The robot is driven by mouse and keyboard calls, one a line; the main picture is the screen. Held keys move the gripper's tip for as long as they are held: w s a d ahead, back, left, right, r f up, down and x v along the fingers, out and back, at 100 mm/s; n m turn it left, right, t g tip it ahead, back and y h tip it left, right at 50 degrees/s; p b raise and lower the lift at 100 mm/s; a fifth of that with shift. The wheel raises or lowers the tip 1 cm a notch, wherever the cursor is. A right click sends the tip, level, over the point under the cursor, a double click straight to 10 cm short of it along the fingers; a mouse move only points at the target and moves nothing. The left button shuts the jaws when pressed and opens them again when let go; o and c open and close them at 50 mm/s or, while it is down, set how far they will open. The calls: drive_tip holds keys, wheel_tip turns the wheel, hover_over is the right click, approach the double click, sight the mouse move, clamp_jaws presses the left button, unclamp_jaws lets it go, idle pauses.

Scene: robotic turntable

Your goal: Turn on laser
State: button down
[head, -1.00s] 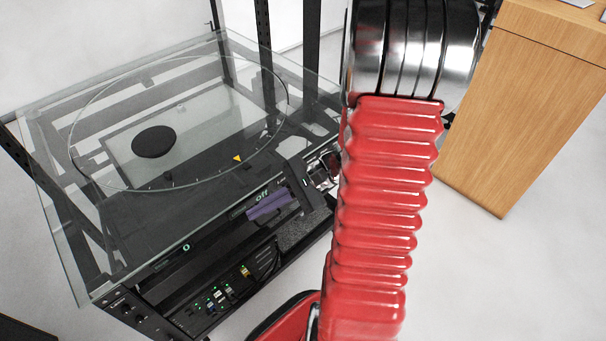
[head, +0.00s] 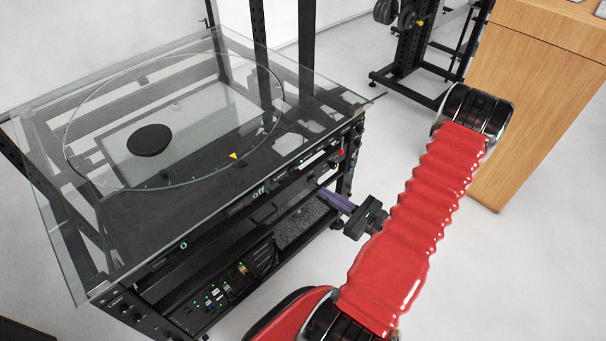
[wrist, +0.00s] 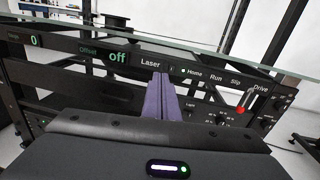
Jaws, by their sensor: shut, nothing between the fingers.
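The control panel of the turntable carries the label "Laser" (wrist: 150,64), with a small switch (wrist: 171,67) just right of it. The display left of it (wrist: 117,57) reads "off"; it also shows in the head view (head: 259,192). My gripper (wrist: 161,76) has its purple fingers together and empty. In the wrist view the tips overlap the panel just below and between the label and the switch; I cannot tell whether they touch it. In the head view my gripper (head: 322,192) points at the panel's front from the right, below the glass top.
A glass top (head: 60,240) with a round turntable disc overhangs the panel. A red button (wrist: 240,110) and the "Drive" controls (wrist: 261,88) lie to the right. A wooden cabinet (head: 540,90) stands at the right. The floor between is clear.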

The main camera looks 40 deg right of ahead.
sight(296, 168)
drive_tip(key=shift+s+d+f+m+h, duration=0.75)
drive_tip(key=shift+d+f+m+h, duration=0.1)
drive_tip(key=shift+d+h, duration=0.1)
drive_tip(key=shift+w, duration=0.15)
drive_tip(key=shift+w+a, duration=0.15)
drive_tip(key=shift+w, duration=3.3)
drive_tip(key=shift+w+a, duration=0.1)
drive_tip(key=shift+w, duration=3.3)
